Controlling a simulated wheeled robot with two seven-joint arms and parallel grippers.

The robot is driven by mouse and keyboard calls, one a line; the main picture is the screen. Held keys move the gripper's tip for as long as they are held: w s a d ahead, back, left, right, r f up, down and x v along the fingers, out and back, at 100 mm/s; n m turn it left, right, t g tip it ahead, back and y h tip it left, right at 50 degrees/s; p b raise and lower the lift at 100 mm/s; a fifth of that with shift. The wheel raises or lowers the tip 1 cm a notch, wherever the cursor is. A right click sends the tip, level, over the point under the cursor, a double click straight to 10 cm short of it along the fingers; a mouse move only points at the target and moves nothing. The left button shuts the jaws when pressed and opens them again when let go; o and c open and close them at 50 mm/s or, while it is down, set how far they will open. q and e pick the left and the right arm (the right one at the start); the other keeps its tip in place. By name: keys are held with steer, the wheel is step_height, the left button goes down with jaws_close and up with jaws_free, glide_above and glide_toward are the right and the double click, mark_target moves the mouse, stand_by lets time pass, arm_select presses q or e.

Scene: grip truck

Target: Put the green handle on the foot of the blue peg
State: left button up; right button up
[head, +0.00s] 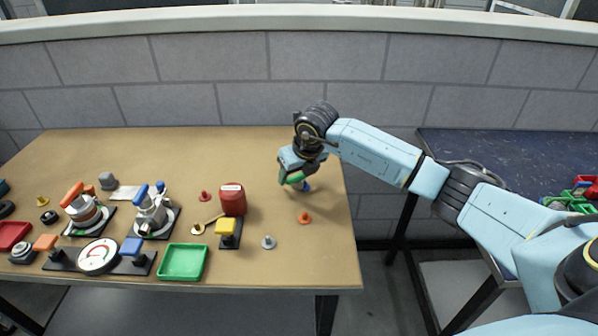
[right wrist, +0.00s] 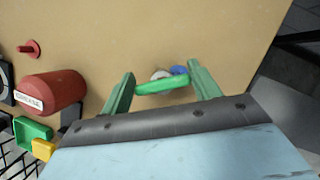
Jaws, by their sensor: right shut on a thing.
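My right gripper (head: 296,172) is low over the right part of the table. It is shut on the green handle (head: 294,178). In the right wrist view, the green handle (right wrist: 163,86) lies crosswise between the two fingertips of my right gripper (right wrist: 162,76). The blue peg (head: 306,186) is just beside and partly behind the gripper in the head view. In the right wrist view, the blue peg (right wrist: 179,70) shows just beyond the handle, with a pale round part (right wrist: 160,74) next to it. I cannot tell whether handle and peg touch. My left gripper is out of view.
A green tray (head: 182,262) is at the front edge. The back of the table is clear.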

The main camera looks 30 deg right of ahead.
steer(key=shift+d+r+p, duration=0.45)
steer(key=shift+d+r, duration=0.25)
steer(key=shift+d, duration=0.2)
steer(key=shift+s+d+r+p, duration=0.2)
steer(key=shift+r+p, duration=0.2)
steer(key=shift+r, duration=0.15)
steer(key=shift+w+a+r+p, duration=0.1)
steer(key=shift+a+r+p, duration=0.1)
steer(key=shift+r+p, duration=0.15)
steer(key=shift+w+a+r+p, duration=0.1)
steer(key=shift+a+r+p, duration=0.1)
steer(key=shift+r, duration=0.25)
steer(key=shift+r+p, duration=0.35)
steer(key=shift+r, duration=0.15)
steer(key=shift+a, duration=0.1)
